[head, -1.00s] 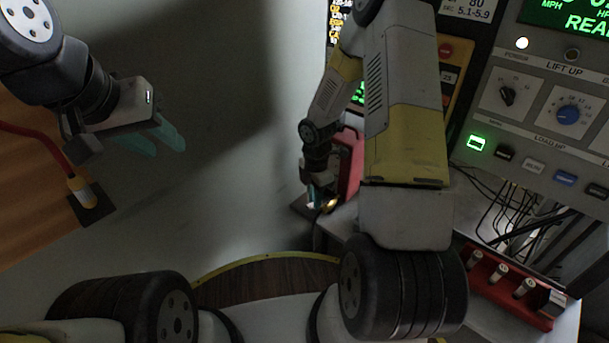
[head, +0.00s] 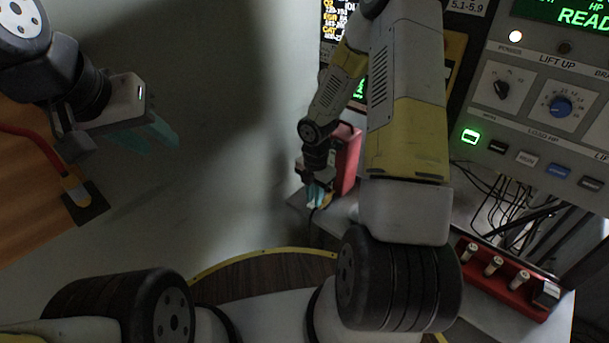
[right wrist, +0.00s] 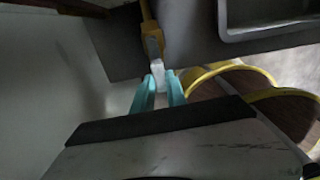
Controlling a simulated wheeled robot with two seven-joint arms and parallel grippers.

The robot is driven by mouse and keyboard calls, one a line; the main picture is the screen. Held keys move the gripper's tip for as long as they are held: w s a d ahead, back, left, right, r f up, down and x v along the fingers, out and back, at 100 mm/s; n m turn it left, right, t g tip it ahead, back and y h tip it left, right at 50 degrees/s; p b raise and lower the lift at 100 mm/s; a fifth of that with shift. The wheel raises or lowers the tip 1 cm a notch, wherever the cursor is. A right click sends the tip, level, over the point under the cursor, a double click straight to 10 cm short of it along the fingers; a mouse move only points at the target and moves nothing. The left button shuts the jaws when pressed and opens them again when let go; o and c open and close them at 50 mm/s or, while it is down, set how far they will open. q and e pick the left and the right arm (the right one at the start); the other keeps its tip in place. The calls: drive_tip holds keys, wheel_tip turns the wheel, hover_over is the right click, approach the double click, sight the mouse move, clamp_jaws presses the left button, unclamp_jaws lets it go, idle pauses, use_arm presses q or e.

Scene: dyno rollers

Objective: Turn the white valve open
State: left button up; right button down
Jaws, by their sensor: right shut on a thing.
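My right gripper (head: 316,196) reaches down beside a red object at the counter's left end. In the right wrist view its teal fingers (right wrist: 161,90) are shut on a small white piece, which I take to be the white valve (right wrist: 158,72). A yellow and grey fitting (right wrist: 151,38) lies in line with it, just beyond the fingertips. In the head view the valve is mostly hidden by the fingers, and its turn angle cannot be told. My left gripper (head: 157,135) is open and empty at the left, far from the valve.
A red object (head: 346,158) stands close behind my right gripper. A control panel (head: 545,105) is at the right, above loose black cables and a red strip with several knobs (head: 505,278). A red hose with a yellow end (head: 75,190) lies at the left.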

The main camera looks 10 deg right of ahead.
drive_tip(key=shift+d, duration=0.1)
drive_tip(key=c, duration=1.3)
unclamp_jaws()
drive_tip(key=shift+c, duration=0.2)
wheel_tip(320, 180, up, 8)
drive_tip(key=shift+f, duration=0.1)
